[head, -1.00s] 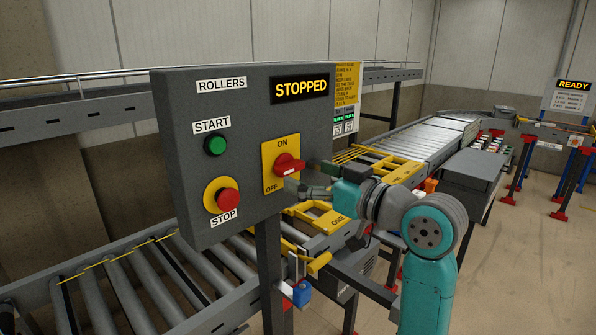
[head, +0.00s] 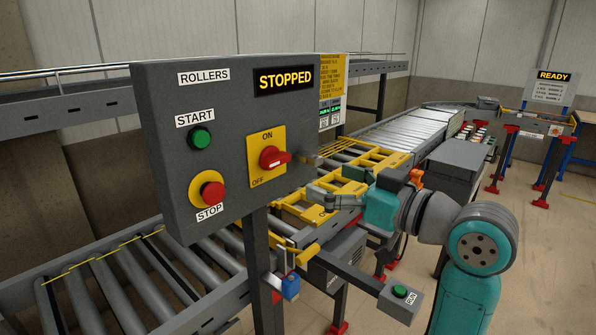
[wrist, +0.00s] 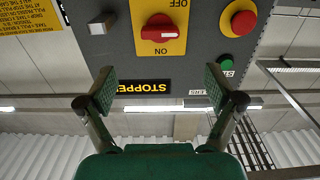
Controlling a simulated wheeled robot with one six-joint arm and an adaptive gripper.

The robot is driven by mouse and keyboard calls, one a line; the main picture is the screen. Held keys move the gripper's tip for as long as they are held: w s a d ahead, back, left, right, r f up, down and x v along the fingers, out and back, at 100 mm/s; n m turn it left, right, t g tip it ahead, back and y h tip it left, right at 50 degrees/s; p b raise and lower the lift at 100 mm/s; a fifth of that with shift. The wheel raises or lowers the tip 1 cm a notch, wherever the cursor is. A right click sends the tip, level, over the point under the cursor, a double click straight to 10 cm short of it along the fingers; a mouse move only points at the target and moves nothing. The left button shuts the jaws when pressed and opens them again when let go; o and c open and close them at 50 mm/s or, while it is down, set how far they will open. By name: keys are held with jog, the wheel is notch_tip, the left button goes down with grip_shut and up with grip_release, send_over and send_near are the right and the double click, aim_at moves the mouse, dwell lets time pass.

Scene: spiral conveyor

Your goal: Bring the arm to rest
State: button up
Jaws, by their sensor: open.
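My gripper (head: 312,176) is open and empty, a little to the right of the control panel (head: 165,150). In the wrist view, its two fingers (wrist: 160,87) are spread wide, with the panel beyond them and nothing between. The red rotary switch (head: 272,158) sits on a yellow plate marked ON and OFF; it also shows in the wrist view (wrist: 160,34), apart from the fingers. The panel display (head: 284,80) reads STOPPED. My arm reaches in from the lower right.
The panel carries a green START button (head: 199,138) and a red STOP button (head: 213,194). The roller conveyor (head: 120,275) runs below. A blue padlock (head: 288,287) hangs under the panel. A green RUN button box (head: 400,293) stands in front of my arm. Open floor lies at the right.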

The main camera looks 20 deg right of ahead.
notch_tip(320, 180, down, 17)
jog(key=m+t+h, duration=0.2)
jog(key=m+h, duration=0.1)
jog(key=m, duration=0.3)
jog(key=s+f+m+h, duration=0.35)
jog(key=s+f, duration=0.55)
jog(key=f, duration=0.6)
jog(key=s+a+f+g+h, duration=0.15)
jog(key=s+f, duration=0.25)
jog(key=s, duration=0.4)
jog(key=s+f+g+h, duration=0.1)
jog(key=s+f+h, duration=0.1)
jog(key=s+f, duration=0.45)
jog(key=s+a+r+n+y, duration=0.1)
jog(key=s+r+n, duration=0.1)
jog(key=s, duration=1.5)
jog(key=shift+s+n, duration=0.35)
jog(key=shift+n, duration=0.3)
